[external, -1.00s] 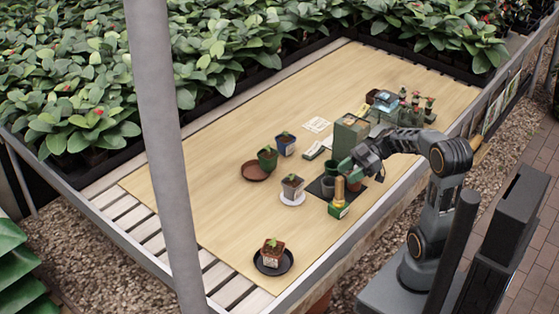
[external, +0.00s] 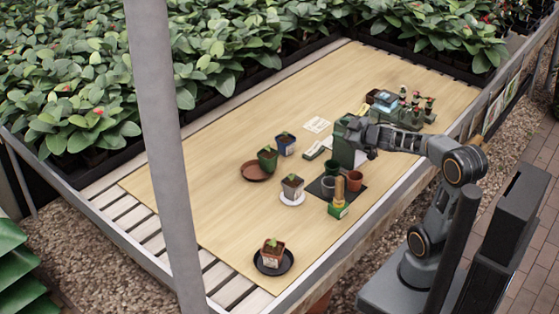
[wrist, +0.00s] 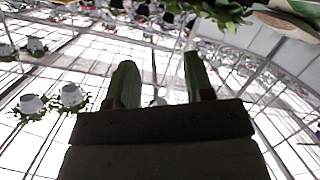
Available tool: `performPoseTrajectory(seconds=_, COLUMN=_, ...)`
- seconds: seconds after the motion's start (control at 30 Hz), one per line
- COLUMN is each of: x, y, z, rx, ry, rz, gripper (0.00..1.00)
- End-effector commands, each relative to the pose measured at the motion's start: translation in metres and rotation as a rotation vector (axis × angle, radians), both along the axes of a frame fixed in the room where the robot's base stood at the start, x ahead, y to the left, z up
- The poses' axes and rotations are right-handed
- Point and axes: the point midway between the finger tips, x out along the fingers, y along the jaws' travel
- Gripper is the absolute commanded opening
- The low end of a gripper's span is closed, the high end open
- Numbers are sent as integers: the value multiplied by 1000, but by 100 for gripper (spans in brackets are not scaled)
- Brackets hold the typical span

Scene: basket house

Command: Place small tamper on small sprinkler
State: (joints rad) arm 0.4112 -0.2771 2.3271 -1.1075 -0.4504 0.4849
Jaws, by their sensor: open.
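An upright piece with a tan handle (external: 339,188) and a green block at its foot (external: 338,210) stands at the front edge of a dark mat; it may be the small tamper. I cannot tell for sure which thing is the small sprinkler. My gripper (external: 350,121) is raised at the top of the tall green box (external: 343,150) and partly covers it. In the wrist view, my two green fingers (wrist: 157,70) are apart with nothing between them. That view looks up at the glass roof.
Small pots (external: 354,181) stand on the dark mat (external: 316,187). Potted seedlings (external: 292,187) are to its left. Red-topped bottles (external: 427,105) and a blue-grey item (external: 384,99) are at the back right. The wooden table's left part (external: 210,190) is mostly clear.

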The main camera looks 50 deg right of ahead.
Motion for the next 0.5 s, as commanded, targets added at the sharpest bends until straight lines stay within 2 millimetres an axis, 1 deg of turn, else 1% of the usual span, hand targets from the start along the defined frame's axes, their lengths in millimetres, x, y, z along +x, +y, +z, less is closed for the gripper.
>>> performPoseTrajectory(seconds=0.07, x=-10, y=-2, z=-12, rx=36, ry=80, rz=-162, gripper=48)
performPoseTrajectory(seconds=0.1, x=-19, y=-2, z=-22, rx=60, ry=141, rz=-236, gripper=48)
performPoseTrajectory(seconds=0.17, x=-35, y=2, z=-40, rx=103, ry=250, rz=-325, gripper=48)
performPoseTrajectory(seconds=0.2, x=-48, y=7, z=-53, rx=133, ry=333, rz=-369, gripper=48)
performPoseTrajectory(seconds=0.27, x=-68, y=19, z=-72, rx=179, ry=461, rz=-412, gripper=48)
performPoseTrajectory(seconds=0.33, x=-92, y=37, z=-91, rx=227, ry=607, rz=-432, gripper=48)
performPoseTrajectory(seconds=0.4, x=-113, y=54, z=-104, rx=268, ry=736, rz=-430, gripper=48)
performPoseTrajectory(seconds=0.5, x=-139, y=77, z=-117, rx=313, ry=884, rz=-408, gripper=48)
